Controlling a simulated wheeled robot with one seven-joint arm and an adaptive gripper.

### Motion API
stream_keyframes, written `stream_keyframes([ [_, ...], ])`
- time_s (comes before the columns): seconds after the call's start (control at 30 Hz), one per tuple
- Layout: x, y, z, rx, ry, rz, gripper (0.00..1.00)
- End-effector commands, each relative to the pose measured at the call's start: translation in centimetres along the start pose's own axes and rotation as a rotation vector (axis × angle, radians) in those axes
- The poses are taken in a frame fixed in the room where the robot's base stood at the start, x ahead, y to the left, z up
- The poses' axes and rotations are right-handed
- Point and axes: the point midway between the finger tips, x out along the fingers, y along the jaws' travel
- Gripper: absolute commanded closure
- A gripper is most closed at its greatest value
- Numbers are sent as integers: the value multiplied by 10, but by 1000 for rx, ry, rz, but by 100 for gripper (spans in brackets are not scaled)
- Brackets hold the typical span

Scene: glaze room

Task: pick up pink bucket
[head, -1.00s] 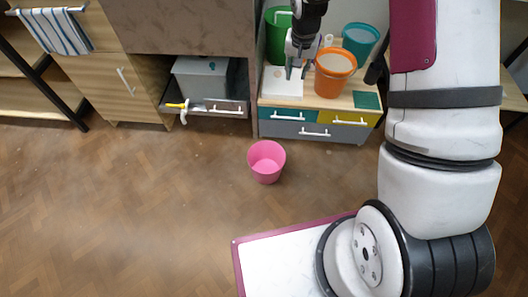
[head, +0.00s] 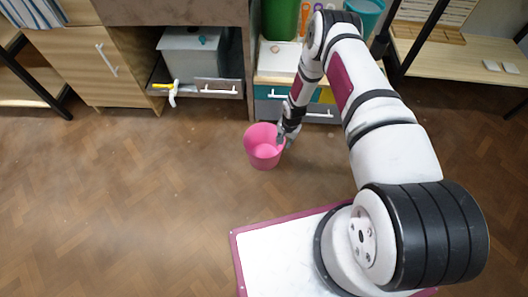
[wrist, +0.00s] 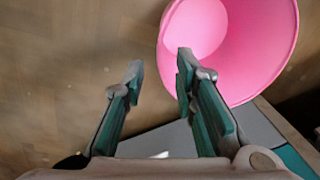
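The pink bucket (head: 259,148) stands upright on the wooden floor in front of the low drawer unit; its inside looks empty. My gripper (head: 282,140) is at the bucket's right rim in the head view. In the wrist view my gripper (wrist: 160,68) is open, with a clear gap between its fingers. There the pink bucket (wrist: 264,35) fills the upper right. The right fingertip overlaps the bucket and the left fingertip is over bare floor, so the bucket's edge shows between them. I cannot tell whether a finger touches it.
The drawer unit (head: 270,93) stands behind the bucket, with a green bucket (head: 278,22) and a teal bucket (head: 362,16) on top. An open drawer (head: 218,88) juts out to the left, with a yellow-and-white item (head: 171,90) at its edge. Floor to the left is clear.

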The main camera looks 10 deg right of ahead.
Motion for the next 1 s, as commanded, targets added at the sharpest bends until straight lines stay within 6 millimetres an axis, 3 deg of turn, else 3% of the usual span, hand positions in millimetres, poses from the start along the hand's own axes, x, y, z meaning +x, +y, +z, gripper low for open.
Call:
stream_keyframes([
  [0.1,27,0,1,-1,-1,1,74],
  [0.3,59,0,0,-2,-1,0,74],
  [0.57,75,-1,0,-1,-1,0,74],
  [0.8,109,-3,-1,-1,-1,1,74],
  [1.0,121,-3,-2,-2,0,0,74],
])
